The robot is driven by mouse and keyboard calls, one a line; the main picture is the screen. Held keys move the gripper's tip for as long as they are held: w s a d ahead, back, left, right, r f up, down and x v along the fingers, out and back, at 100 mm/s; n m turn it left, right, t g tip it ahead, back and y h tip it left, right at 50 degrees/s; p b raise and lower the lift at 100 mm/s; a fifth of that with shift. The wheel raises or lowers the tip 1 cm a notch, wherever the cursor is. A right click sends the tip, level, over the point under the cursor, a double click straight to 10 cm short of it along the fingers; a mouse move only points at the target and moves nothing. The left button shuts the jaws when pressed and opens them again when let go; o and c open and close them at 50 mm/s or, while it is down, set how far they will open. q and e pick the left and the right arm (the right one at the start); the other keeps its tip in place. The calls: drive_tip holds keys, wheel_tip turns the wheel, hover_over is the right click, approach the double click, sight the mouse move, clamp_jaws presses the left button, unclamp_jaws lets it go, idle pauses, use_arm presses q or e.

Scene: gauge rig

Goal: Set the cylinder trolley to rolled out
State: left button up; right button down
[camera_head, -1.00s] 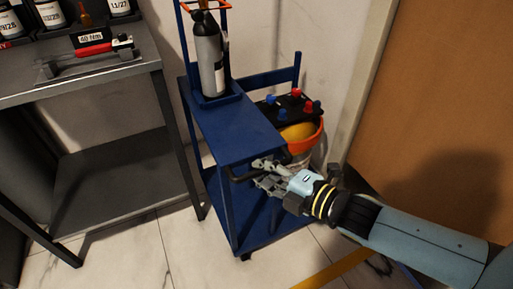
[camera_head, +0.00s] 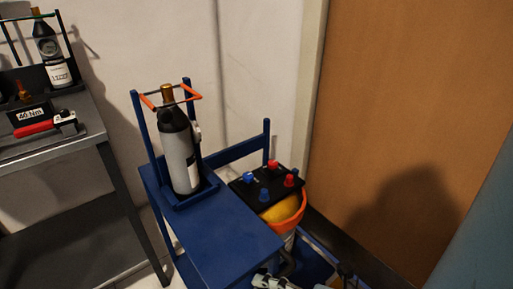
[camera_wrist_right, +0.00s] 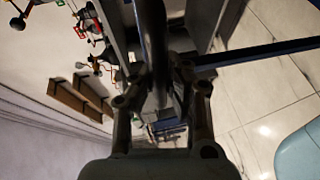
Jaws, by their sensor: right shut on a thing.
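The blue cylinder trolley (camera_head: 225,240) stands in the lower middle of the head view, against the wall beside a grey bench. A grey gas cylinder (camera_head: 178,150) stands upright on its top shelf, inside an orange retaining bar (camera_head: 190,92). My right gripper (camera_head: 272,281) shows only in part at the bottom edge of the head view, at the trolley's near end. In the right wrist view its fingers (camera_wrist_right: 160,95) are shut around the dark bar of the trolley handle (camera_wrist_right: 152,45). My left gripper is in neither view.
A grey bench (camera_head: 60,145) with a red-handled tool (camera_head: 35,129) stands on the left. A black panel with red and blue knobs (camera_head: 268,187) and an orange-rimmed bucket (camera_head: 298,212) are right of the trolley. A brown door (camera_head: 400,120) fills the right.

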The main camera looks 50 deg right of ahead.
drive_tip(key=shift+s, duration=0.3)
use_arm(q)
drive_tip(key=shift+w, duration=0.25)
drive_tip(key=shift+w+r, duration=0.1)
use_arm(e)
drive_tip(key=c, duration=1.3)
unclamp_jaws()
drive_tip(key=shift+s, duration=0.15)
drive_tip(key=v, duration=1.1)
drive_tip(key=shift+s+r, duration=0.15)
drive_tip(key=shift+s, duration=0.25)
